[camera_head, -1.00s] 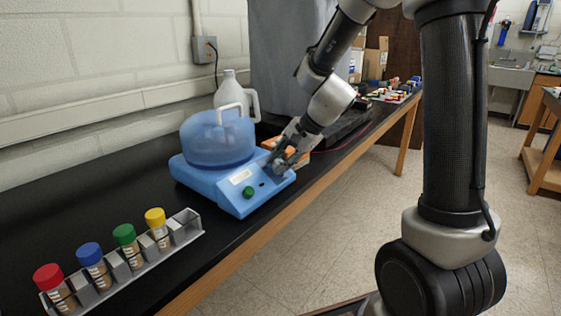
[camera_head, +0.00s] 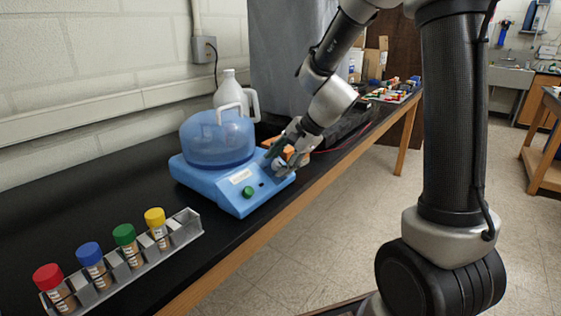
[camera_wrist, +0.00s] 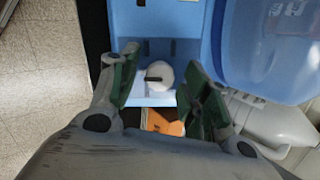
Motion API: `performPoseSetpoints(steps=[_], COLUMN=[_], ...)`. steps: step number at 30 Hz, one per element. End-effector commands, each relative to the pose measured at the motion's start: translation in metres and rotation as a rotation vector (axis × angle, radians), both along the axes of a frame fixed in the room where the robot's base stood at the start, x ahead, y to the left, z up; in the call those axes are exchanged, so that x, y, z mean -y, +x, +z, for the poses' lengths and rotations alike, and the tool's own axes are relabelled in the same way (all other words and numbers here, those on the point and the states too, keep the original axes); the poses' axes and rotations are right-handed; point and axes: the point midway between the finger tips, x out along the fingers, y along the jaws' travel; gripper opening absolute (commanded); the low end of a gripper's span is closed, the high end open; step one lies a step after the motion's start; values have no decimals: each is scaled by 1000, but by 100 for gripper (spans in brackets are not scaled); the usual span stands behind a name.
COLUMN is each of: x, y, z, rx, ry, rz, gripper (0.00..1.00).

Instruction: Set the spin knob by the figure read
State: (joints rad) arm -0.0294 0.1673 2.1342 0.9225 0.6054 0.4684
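The blue centrifuge (camera_head: 226,196) stands on the bench with a translucent blue dome lid. Its sloped front panel carries a pale label (camera_head: 240,176) and a green round knob or button (camera_head: 248,192). A white round knob (camera_wrist: 163,80) with a black pointer line shows in the wrist view, on the blue panel. My gripper (camera_head: 284,160) is over the panel's right end. In the wrist view my gripper (camera_wrist: 163,82) is open, with green-padded fingers on either side of the white knob and gaps visible on both sides. No figure on the label is legible.
A rack (camera_head: 187,228) holds tubes with red, blue, green and yellow caps at the front left. A white jug (camera_head: 228,92) stands behind the centrifuge. An orange item (camera_wrist: 160,122) lies beside it. The black bench (camera_head: 110,190) is clear between rack and centrifuge.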

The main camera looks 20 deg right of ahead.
Motion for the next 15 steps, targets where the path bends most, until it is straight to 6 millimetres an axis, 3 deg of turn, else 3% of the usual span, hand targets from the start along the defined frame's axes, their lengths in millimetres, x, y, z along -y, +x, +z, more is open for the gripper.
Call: performPoseSetpoints(steps=[8,15], x=[1,20], y=[-1,-14], z=[2,34], rx=[0,5], ry=[0,-1], rz=[0,-1], gripper=[47,47])
